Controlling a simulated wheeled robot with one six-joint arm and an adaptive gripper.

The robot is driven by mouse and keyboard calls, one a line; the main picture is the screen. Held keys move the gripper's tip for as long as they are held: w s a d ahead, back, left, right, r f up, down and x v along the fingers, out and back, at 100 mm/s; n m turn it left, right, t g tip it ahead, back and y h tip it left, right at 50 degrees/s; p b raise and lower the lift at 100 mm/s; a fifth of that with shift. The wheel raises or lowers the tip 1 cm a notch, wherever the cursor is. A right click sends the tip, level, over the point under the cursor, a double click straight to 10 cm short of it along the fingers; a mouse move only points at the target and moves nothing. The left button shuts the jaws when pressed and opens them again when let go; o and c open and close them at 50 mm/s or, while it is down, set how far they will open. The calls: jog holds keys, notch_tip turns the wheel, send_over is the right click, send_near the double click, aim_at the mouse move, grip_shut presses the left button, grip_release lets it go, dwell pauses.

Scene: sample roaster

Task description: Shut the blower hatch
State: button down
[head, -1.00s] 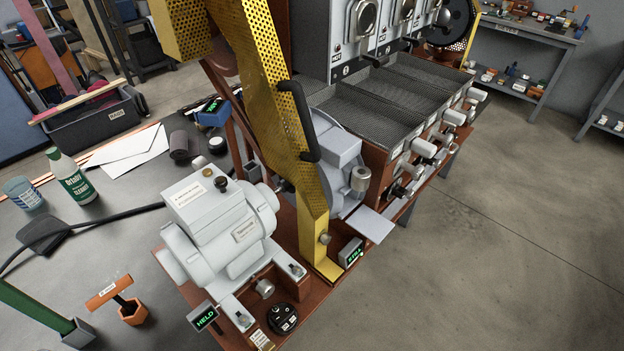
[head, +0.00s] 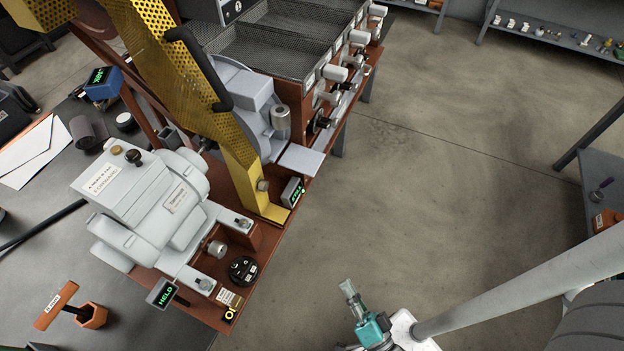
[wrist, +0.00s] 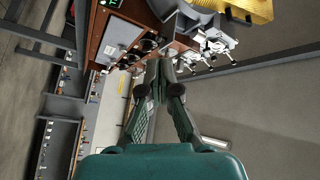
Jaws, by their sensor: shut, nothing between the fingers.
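A light grey flap (head: 301,160), which looks like the blower hatch, juts out flat from the roaster's side, beside the round grey blower housing (head: 262,110). It stands open, away from the housing. In the wrist view I cannot clearly make out the flap. My gripper (wrist: 162,62) is shut and empty in the wrist view, its fingertips together and pointing at the roaster's base. In the head view the teal end of my arm (head: 372,330) is at the bottom, right of and below the flap, well apart from it.
A yellow perforated guard (head: 185,75) with a black handle rises beside the blower. A grey motor (head: 150,200) and small displays sit on the brown base. Sampling handles (head: 335,75) stick out beyond the flap. Bare floor (head: 450,170) lies to the right.

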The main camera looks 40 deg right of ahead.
aim_at(302, 163)
jog(key=w+d+f+m+g+h, duration=0.25)
jog(key=w+m+h, duration=0.85)
jog(key=m, duration=0.6)
jog(key=w+d+f+m+g+h, duration=0.1)
jog(key=w+f+m+g+h, duration=0.2)
jog(key=w+m+h, duration=1.1)
jog(key=w+d+r+m+y, duration=0.2)
jog(key=d+r+m+y, duration=0.1)
jog(key=r, duration=0.8)
jog(key=shift+d+r+y, duration=0.35)
jog(key=shift+d+y, duration=0.35)
jog(key=shift+d, duration=0.5)
jog(key=shift+d+n+t, duration=0.1)
jog(key=shift+n+t, duration=0.15)
jog(key=shift+n, duration=0.05)
